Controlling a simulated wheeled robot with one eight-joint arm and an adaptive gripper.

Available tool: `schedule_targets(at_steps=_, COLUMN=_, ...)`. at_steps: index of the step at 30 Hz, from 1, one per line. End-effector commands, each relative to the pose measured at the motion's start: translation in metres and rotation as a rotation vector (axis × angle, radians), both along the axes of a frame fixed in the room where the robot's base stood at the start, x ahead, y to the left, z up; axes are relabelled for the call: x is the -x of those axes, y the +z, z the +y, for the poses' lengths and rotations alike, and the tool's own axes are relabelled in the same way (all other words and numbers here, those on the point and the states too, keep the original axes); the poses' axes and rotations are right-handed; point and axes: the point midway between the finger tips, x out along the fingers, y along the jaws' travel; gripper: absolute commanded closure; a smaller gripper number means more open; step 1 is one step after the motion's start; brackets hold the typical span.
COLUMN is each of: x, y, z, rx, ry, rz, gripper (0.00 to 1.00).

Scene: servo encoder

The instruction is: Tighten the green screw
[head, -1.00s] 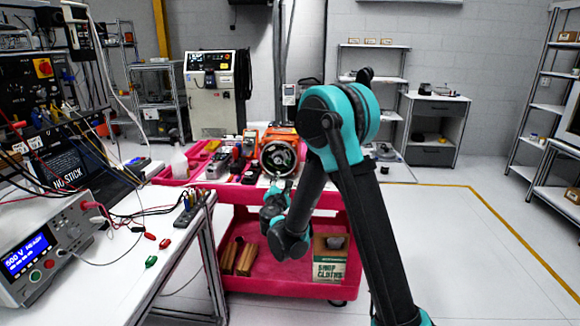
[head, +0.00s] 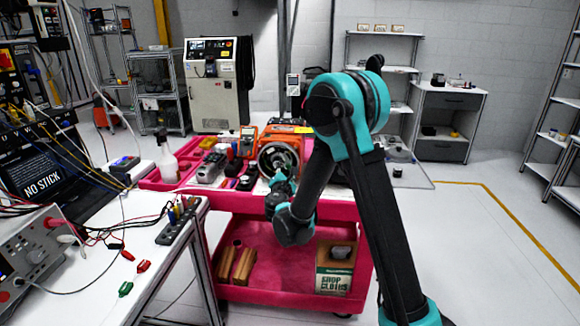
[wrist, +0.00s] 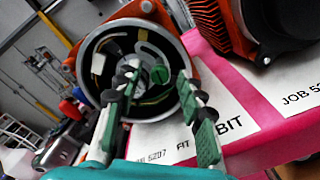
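The green screw (wrist: 160,74) shows as a round green head inside the open round end of the motor housing (wrist: 184,108), in the wrist view. The orange motor (head: 280,155) sits on the red cart, its open end facing my arm. My gripper (wrist: 158,86) is open in front of this end, one finger left of the screw head and the other right. Nothing shows between the fingers but the screw behind them; I cannot tell whether they touch the housing. In the head view my gripper (head: 282,182) is low before the motor, and the screw cannot be made out.
Printed sheets (wrist: 235,112) lie on the cart (head: 225,207) beside the housing. An orange finned body (wrist: 268,25) stands to the right in the wrist view. Hand tools and meters (head: 215,162) crowd the cart's left side. A workbench (head: 140,262) stands at left; floor at right is clear.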

Motion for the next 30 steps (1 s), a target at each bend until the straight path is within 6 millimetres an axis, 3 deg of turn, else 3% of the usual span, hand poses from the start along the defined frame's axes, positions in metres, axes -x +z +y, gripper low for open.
schedule_targets(at_steps=7, x=0.0, y=0.0, z=0.0003, rx=0.0, ry=0.0, rz=0.0, gripper=0.61)
schedule_targets(at_steps=17, x=0.0, y=0.0, z=0.0001, rx=0.0, ry=0.0, rz=0.0, gripper=1.0)
schedule_targets(at_steps=30, x=0.0, y=-0.0002, z=-0.0001, rx=-0.058, ry=0.0, rz=-0.002, gripper=1.0)
